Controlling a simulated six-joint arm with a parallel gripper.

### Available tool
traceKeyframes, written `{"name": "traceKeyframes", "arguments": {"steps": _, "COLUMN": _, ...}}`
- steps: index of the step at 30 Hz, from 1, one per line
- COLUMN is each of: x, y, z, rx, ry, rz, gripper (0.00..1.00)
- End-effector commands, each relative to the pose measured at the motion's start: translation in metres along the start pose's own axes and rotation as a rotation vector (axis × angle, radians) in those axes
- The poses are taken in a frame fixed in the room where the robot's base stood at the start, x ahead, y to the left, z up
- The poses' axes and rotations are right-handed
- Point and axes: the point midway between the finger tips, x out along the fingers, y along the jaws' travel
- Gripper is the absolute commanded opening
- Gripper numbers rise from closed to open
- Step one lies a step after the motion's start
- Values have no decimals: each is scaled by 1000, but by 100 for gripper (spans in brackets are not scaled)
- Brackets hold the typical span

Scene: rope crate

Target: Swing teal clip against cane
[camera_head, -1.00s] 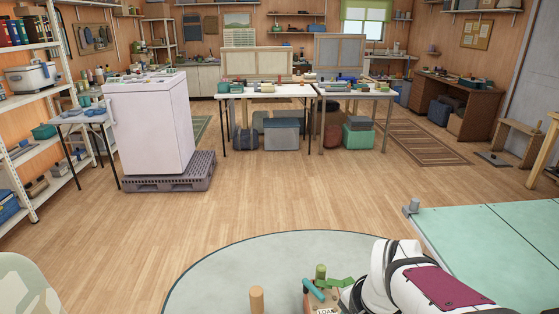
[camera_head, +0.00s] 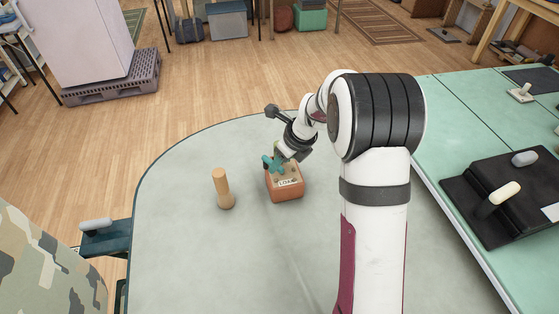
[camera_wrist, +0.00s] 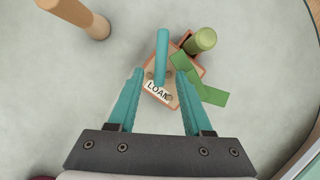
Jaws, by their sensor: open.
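A teal bar (camera_wrist: 161,52), which looks like the teal clip, lies over a small orange-brown box (camera_head: 287,189) with a "LOAN" label. In the head view the teal parts (camera_head: 272,164) overlap at the box's top. A tan wooden post (camera_head: 222,188) stands upright to the left of the box, apart from it; it also shows in the wrist view (camera_wrist: 84,18). I cannot tell whether it is the cane. My gripper (camera_wrist: 159,73) is open above the box, its teal fingers on either side of the teal bar's lower end. Contact is unclear.
A green cylinder (camera_wrist: 203,39) and a green angled strip (camera_wrist: 203,82) are at the box's right side in the wrist view. The round grey table (camera_head: 180,260) is otherwise clear. A green bench (camera_head: 450,110) with a black tray (camera_head: 480,180) stands at the right.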

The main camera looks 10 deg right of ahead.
Motion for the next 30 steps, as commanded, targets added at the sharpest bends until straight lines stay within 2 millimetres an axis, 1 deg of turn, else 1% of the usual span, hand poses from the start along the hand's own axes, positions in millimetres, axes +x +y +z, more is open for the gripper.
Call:
{"name": "traceKeyframes", "arguments": {"steps": 1, "x": 5, "y": 0, "z": 0, "rx": -1, "ry": 1, "rz": 0, "gripper": 50}}
{"name": "traceKeyframes", "arguments": {"steps": 4, "x": 10, "y": 0, "z": 0, "rx": -1, "ry": 0, "rz": 0, "gripper": 50}}
{"name": "traceKeyframes", "arguments": {"steps": 11, "x": 11, "y": 0, "z": 0, "rx": -1, "ry": 0, "rz": -1, "gripper": 50}}
{"name": "traceKeyframes", "arguments": {"steps": 12, "x": 11, "y": 0, "z": 0, "rx": -2, "ry": 0, "rz": -1, "gripper": 46}}
{"name": "traceKeyframes", "arguments": {"steps": 14, "x": 11, "y": 0, "z": 0, "rx": -2, "ry": 0, "rz": -1, "gripper": 36}}
{"name": "traceKeyframes", "arguments": {"steps": 18, "x": 11, "y": 0, "z": 0, "rx": -2, "ry": 0, "rz": -1, "gripper": 10}}
{"name": "traceKeyframes", "arguments": {"steps": 20, "x": 11, "y": 0, "z": 0, "rx": -2, "ry": 0, "rz": -1, "gripper": 0}}
{"name": "traceKeyframes", "arguments": {"steps": 30, "x": 11, "y": 0, "z": 0, "rx": -8, "ry": 0, "rz": 1, "gripper": 0}}
